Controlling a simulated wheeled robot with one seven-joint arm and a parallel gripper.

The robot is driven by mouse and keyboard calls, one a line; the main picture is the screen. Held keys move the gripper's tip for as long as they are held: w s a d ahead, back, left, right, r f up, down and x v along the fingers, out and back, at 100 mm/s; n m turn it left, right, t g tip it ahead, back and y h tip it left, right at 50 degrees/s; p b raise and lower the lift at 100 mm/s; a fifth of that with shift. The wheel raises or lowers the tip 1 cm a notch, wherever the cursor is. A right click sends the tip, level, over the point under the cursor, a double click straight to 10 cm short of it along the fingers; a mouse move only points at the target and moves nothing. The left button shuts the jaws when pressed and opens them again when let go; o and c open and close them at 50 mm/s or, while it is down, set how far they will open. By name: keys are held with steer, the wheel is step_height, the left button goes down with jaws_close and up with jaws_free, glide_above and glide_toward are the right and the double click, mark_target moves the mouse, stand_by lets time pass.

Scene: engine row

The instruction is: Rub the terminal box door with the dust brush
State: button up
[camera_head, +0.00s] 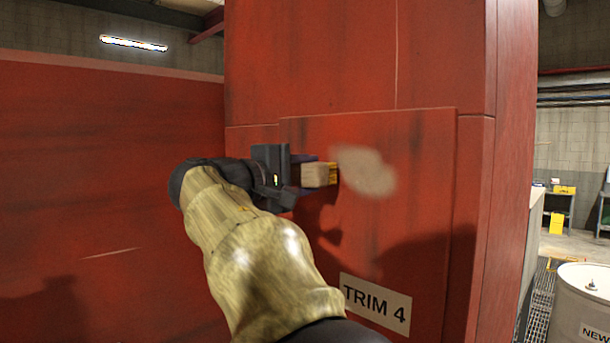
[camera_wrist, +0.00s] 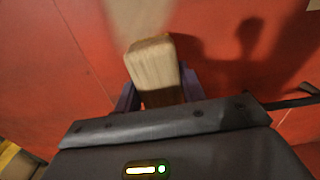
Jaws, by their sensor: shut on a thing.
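The terminal box door (camera_head: 415,165) is a red raised panel on a tall red housing, with a label reading TRIM 4 (camera_head: 376,303) near its bottom. A pale tan dusty patch (camera_head: 366,171) lies on the door; part of a pale patch also shows in the wrist view (camera_wrist: 140,15). My gripper (camera_head: 303,173) is shut on the dust brush (camera_head: 318,174), a pale wooden block with a yellowish end toward the door. The brush is just left of the patch; I cannot tell whether it touches the door. In the wrist view the brush (camera_wrist: 153,65) sits between my fingers.
A long red wall (camera_head: 110,190) runs to the left of the housing. A white drum (camera_head: 582,300) stands at the lower right beside a floor grating (camera_head: 540,305). A shelf with yellow items (camera_head: 563,205) is farther back at the right.

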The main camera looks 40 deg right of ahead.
mark_target(329, 176)
steer(key=shift+d, duration=0.95)
stand_by(0.3)
steer(key=shift+s+f+b, duration=0.1)
steer(key=shift+s+b, duration=1)
steer(key=shift+s, duration=0.8)
steer(key=shift+s+d+b, duration=0.15)
steer(key=shift+s+b, duration=0.4)
steer(key=shift+s, duration=0.4)
steer(key=shift+s+d+b, duration=0.15)
steer(key=shift+s+b, duration=0.35)
steer(key=shift+s, duration=0.45)
steer(key=shift+s+d+b, duration=0.2)
steer(key=shift+s+b, duration=0.65)
steer(key=shift+s, duration=1)
steer(key=shift+s, duration=0.1)
